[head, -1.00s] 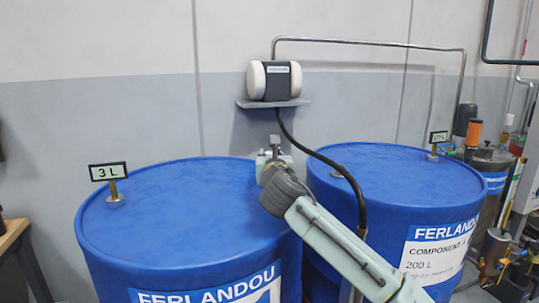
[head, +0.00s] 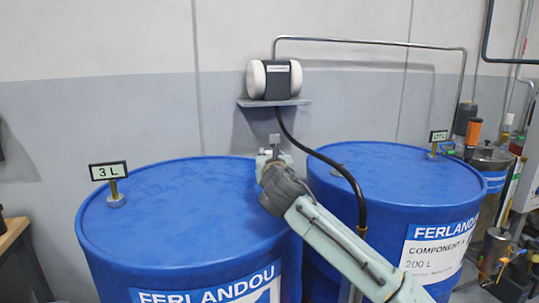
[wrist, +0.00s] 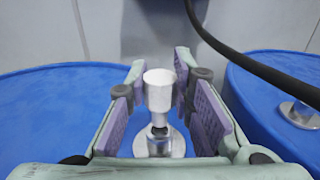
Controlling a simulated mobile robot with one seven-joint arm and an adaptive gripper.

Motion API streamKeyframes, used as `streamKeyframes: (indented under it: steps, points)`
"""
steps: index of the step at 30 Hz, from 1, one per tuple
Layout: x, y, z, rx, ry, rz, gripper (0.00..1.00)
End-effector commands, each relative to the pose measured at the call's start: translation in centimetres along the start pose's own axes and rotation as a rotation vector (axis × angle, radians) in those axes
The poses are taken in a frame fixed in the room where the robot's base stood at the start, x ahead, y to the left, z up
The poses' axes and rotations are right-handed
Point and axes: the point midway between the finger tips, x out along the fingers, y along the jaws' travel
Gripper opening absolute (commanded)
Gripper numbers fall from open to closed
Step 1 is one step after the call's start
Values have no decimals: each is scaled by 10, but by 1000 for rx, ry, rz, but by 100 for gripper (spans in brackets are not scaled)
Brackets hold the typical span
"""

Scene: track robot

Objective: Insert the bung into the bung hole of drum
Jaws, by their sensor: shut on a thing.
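The bung (wrist: 159,90) is a pale metal piece with a wide cup-like head and a narrower stem. It stands upright between the pads of my gripper (wrist: 160,105), which is shut on it. The stem's lower end is at or just above the flange. I cannot tell whether it is in the hole.
A second blue drum (head: 400,180) stands close on the right, with a black hose (head: 330,160) curving down in front of it. A white and black device (head: 274,80) sits on a wall shelf (head: 274,102) behind.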

Motion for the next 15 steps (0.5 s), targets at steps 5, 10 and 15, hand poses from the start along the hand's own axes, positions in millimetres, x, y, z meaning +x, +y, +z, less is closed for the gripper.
streamKeyframes:
  steps: [5, 10, 15]
  points:
    - [0, 0, -4, 0, 0, 0, 0]
    - [0, 0, -9, 0, 0, 0, 0]
    - [0, 0, -13, 0, 0, 0, 0]
